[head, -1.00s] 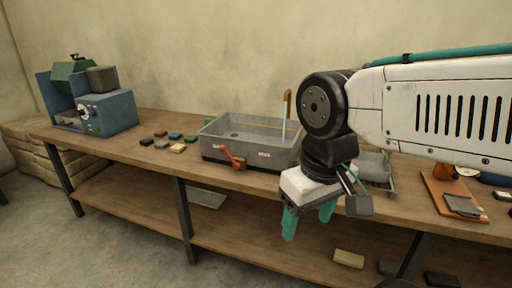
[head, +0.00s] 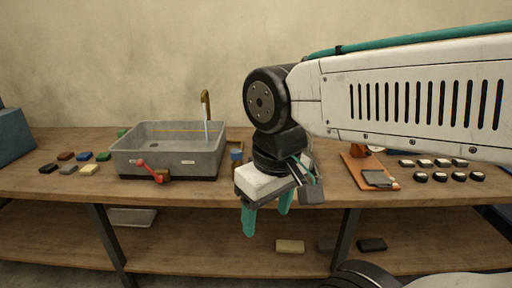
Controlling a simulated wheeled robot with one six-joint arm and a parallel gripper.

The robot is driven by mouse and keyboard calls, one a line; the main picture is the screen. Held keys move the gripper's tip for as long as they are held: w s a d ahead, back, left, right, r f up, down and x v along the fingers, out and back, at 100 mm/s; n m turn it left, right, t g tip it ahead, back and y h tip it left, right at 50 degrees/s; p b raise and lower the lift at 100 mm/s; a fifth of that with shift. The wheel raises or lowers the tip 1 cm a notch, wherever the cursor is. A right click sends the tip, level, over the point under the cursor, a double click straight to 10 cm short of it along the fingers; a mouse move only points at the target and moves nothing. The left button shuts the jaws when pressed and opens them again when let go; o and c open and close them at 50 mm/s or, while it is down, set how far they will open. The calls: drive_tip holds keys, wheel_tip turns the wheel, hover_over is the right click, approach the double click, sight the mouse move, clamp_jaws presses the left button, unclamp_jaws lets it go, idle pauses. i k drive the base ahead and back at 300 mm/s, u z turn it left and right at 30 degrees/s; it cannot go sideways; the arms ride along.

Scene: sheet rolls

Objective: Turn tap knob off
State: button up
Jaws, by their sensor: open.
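A grey sink basin (head: 125,162) stands on the wooden bench at left. A brass tap (head: 206,103) rises behind its right part, with a pale stream of water (head: 207,131) running down from it. A red lever handle (head: 150,171) is on the basin's front, slanting down to the right to a small brown block (head: 163,176); it looks like the tap knob. My gripper (head: 267,214) has teal fingers spread apart, empty and pointing down. It hangs in front of the bench edge, to the right of the red handle and apart from it.
Several small coloured blocks (head: 89,170) lie left of the sink. Right of my arm are an orange board (head: 358,178) and several dark pieces with white tops (head: 441,177). The lower shelf (head: 190,254) holds a few blocks. The space before the red handle is clear.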

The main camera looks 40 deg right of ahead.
sight(236, 154)
drive_tip(key=z, duration=2.75)
drive_tip(key=k, duration=0.9)
drive_tip(key=u, duration=0.95)
drive_tip(key=i, duration=1)
